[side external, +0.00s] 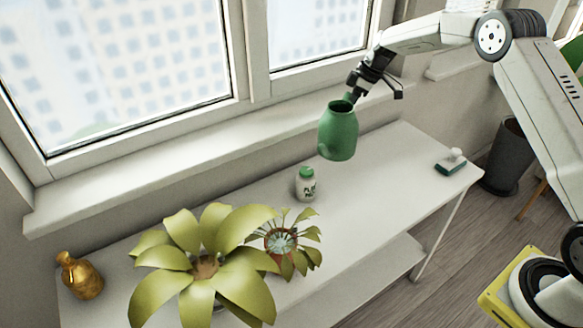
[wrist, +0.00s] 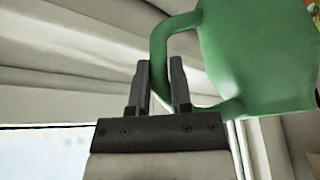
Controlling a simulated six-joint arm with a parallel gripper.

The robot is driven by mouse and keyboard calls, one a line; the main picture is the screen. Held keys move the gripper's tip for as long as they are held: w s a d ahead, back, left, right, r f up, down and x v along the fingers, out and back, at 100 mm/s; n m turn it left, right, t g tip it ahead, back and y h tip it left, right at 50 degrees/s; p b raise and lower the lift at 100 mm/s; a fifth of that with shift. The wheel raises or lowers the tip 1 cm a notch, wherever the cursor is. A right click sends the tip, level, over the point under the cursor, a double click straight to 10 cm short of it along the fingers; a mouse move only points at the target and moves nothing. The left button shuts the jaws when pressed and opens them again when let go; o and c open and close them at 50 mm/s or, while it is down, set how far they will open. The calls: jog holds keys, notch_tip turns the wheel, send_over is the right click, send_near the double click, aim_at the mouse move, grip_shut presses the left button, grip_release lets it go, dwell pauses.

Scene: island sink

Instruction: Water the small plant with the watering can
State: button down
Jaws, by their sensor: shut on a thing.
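The green watering can (side external: 338,132) hangs from my gripper (side external: 355,95) above the white table, roughly upright. In the wrist view the fingers of my gripper (wrist: 160,85) are shut on the handle of the watering can (wrist: 260,55). The small plant (side external: 281,243) stands on the table at the lower middle, below and to the left of the can, with a gap between them. Its pot is mostly hidden by leaves. The spout end of the can seems to point left in the side view.
A large plant (side external: 205,268) stands left of the small plant, their leaves close. A white jar with a green lid (side external: 306,184) stands between the can and the small plant. A gold bottle (side external: 79,276) is far left, a sponge (side external: 451,163) far right. The window sill (side external: 150,181) runs behind.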

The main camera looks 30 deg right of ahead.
jog(key=w+a+n, duration=0.2)
jog(key=w+a, duration=0.4)
jog(key=a, duration=0.4)
jog(key=shift+w+r+g, duration=0.3)
jog(key=shift+r+g, duration=0.1)
jog(key=shift+r, duration=0.05)
jog(key=shift+a, duration=0.2)
jog(key=shift+s+a+f+n+t+h, duration=0.25)
jog(key=shift+s+a+t+h, duration=0.35)
jog(key=shift+s+a+t, duration=0.15)
jog(key=shift+s+a+f+n+t+h, duration=0.25)
jog(key=shift+s+a+t+h, duration=0.4)
jog(key=shift+s+t, duration=0.15)
jog(key=shift+s+a, duration=0.2)
jog(key=shift+s, duration=0.05)
jog(key=shift+w+d, duration=0.1)
